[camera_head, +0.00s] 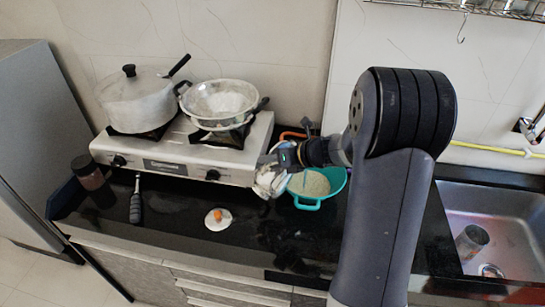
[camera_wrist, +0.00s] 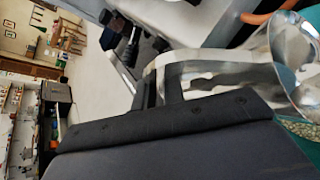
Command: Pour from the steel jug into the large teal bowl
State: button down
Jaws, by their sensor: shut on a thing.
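The steel jug (camera_head: 268,183) is shiny and sits just left of the large teal bowl (camera_head: 339,182) in the head view. My gripper (camera_head: 284,160) is shut on the jug. In the wrist view the jug (camera_wrist: 290,45) is at the upper right, its handle strap (camera_wrist: 225,75) running to the dark gripper fingers (camera_wrist: 165,88). The jug looks tilted, near the bowl's left rim. The bowl holds a pale, grainy fill, and a strip of the bowl shows at the right edge of the wrist view. I cannot tell whether anything is flowing.
A gas stove (camera_head: 180,155) behind left carries a lidded pot (camera_head: 140,103) and a pan with a strainer (camera_head: 219,100). A small white dish (camera_head: 218,220), a dark-handled tool (camera_head: 136,205) and a dark jar (camera_head: 90,178) stand on the black counter. A sink (camera_head: 500,220) is at right.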

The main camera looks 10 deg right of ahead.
aim_at(279, 147)
jog(key=shift+w+d+r+y+p, duration=0.1)
jog(key=shift+d+r+y+p, duration=0.2)
jog(key=shift+p, duration=0.3)
jog(key=shift+w+d+m+p, duration=0.1)
jog(key=shift+m+p, duration=0.2)
jog(key=shift+d+r+y+p, duration=0.15)
jog(key=shift+r+y+p, duration=0.05)
jog(key=shift+y+p, duration=0.2)
dwell(0.5)
jog(key=shift+w+d+r+m+y+p, duration=0.15)
jog(key=shift+w+d+m+y+p, duration=0.05)
jog(key=shift+d+m+y+p, duration=0.2)
jog(key=shift+d+r+p, duration=0.1)
jog(key=shift+r+p, duration=0.05)
jog(key=shift+p, duration=0.25)
dwell(0.5)
jog(key=shift+w+d+r+m+y+p, duration=0.25)
jog(key=shift+d+m+y+p, duration=0.15)
jog(key=shift+p, duration=0.2)
